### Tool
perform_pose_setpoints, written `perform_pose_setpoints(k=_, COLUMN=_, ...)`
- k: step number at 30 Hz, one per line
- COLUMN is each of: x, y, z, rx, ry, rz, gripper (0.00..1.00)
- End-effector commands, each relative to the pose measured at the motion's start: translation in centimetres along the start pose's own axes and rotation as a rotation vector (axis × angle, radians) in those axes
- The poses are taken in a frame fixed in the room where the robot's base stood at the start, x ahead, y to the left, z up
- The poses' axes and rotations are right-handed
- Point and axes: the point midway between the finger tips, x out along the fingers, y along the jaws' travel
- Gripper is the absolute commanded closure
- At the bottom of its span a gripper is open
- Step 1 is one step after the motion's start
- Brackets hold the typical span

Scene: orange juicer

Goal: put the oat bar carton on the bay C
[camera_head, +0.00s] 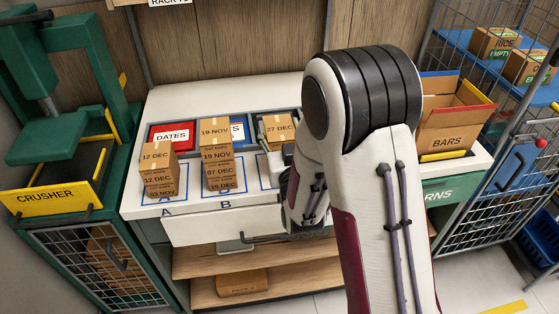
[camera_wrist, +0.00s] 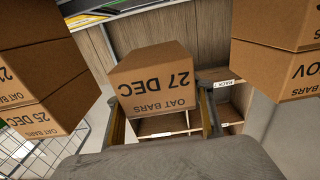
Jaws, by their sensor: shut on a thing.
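My gripper (camera_wrist: 162,112) is shut on the oat bar carton (camera_wrist: 157,82), a brown box marked 27 DEC, with one finger on each side in the wrist view. Its lettering is upside down there. In the head view the carton (camera_head: 277,128) shows just left of my arm, over the right part of the white counter. My gripper (camera_head: 284,152) is mostly hidden behind my arm there.
Carton stacks stand at bay A (camera_head: 158,168) and bay B (camera_head: 217,150). In the wrist view, carton stacks flank the held carton at left (camera_wrist: 40,75) and right (camera_wrist: 285,60).

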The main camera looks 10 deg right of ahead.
Motion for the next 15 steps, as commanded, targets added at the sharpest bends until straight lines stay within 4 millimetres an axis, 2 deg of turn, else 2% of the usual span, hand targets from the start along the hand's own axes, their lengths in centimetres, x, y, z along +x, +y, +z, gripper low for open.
perform_pose_setpoints(k=15, x=0.0, y=0.0, z=4.6, rx=-0.001, ry=-0.002, rz=0.0, gripper=0.75)
